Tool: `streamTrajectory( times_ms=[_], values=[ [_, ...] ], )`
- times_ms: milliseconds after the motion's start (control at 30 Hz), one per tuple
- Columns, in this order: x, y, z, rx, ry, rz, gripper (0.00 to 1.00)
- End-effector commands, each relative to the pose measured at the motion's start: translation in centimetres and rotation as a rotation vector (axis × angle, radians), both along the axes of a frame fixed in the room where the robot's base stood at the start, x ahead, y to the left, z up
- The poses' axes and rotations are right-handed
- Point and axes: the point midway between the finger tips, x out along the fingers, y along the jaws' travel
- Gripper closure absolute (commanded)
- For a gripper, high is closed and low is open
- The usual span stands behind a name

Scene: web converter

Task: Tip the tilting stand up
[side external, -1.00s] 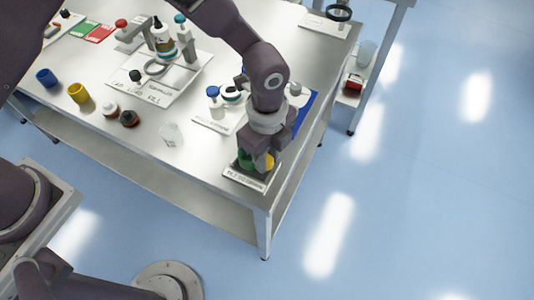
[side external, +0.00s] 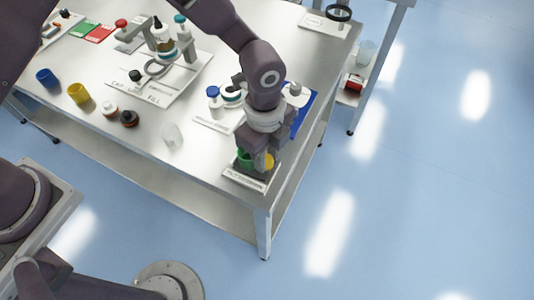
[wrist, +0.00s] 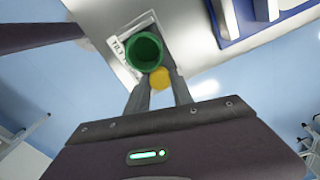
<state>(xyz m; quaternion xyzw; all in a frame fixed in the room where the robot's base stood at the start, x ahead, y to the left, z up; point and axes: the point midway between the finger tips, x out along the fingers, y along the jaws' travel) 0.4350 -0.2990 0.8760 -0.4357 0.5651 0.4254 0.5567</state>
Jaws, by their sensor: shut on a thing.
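The tilting stand is at the table's front right corner, on a white labelled plate (side external: 245,181). It has a green cup (side external: 243,157) and a yellow knob (side external: 268,162) beside it. My gripper (side external: 261,165) points down over the stand and partly hides it in the side view. In the wrist view, the green cup (wrist: 144,50) shows its round open mouth. The yellow knob (wrist: 159,77) sits between the fingertips of my gripper (wrist: 160,85), which is shut on it. The stand's exact tilt is hard to tell.
A clear beaker (side external: 172,134) stands to the left of the stand. The table's front edge is close to the stand.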

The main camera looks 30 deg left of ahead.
Motion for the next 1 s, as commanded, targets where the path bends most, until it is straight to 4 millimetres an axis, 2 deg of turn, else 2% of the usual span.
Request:
streamTrajectory(
  times_ms=[1000],
  values=[
    [0.1,3.7,2.9,-0.454,-0.001,0.004,1.0]
  ],
)
